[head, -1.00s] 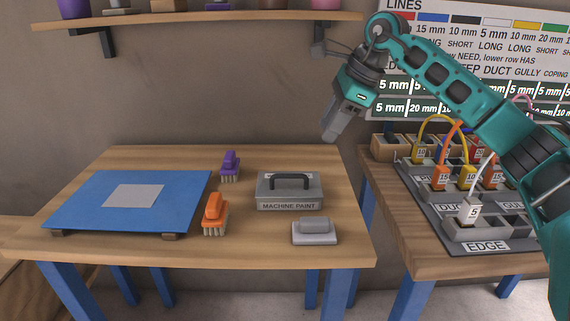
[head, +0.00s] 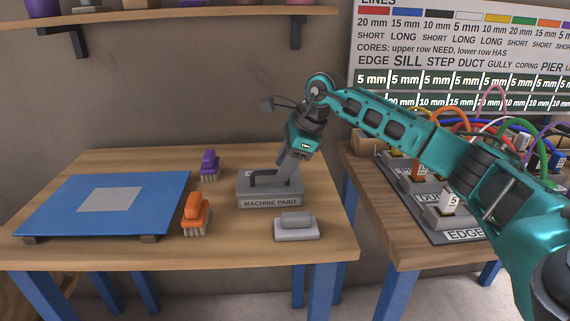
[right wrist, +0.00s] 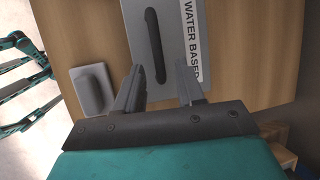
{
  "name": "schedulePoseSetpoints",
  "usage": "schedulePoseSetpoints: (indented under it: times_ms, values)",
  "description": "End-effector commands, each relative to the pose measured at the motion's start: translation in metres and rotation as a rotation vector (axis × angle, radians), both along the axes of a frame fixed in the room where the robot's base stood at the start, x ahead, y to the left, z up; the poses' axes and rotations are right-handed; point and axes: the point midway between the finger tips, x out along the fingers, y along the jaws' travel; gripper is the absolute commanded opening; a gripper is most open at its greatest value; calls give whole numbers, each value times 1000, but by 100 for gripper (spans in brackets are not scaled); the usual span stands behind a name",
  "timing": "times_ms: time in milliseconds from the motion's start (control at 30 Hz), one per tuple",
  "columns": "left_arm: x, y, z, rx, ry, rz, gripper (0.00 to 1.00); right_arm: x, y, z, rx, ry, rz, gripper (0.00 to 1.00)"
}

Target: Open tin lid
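The grey tin (head: 270,198), labelled MACHINE PAINT on its front, stands on the wooden table. Its lid has a black arched handle (head: 262,176); the lid's top also reads WATER BASED in the right wrist view. My right gripper (head: 287,180) points down over the right part of the lid, partly hiding it. My left gripper is not in view.
A grey float-like block (head: 296,226) lies in front of the tin. An orange brush (head: 196,214) and a purple brush (head: 209,165) stand to its left, with a blue board (head: 60,208) beyond. The right-hand table holds grey labelled trays with coloured cables.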

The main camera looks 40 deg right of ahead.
Motion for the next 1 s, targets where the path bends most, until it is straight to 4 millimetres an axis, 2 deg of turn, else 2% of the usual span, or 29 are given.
schedulePoseSetpoints:
  times_ms: [233,633,1000]
  values:
    - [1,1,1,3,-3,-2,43,0,0,-1,0,0,0,38]
    - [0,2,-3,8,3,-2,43,0,0,0,0,0,0,0]
    - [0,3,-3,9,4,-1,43,0,0,0,0,-1,0,0]
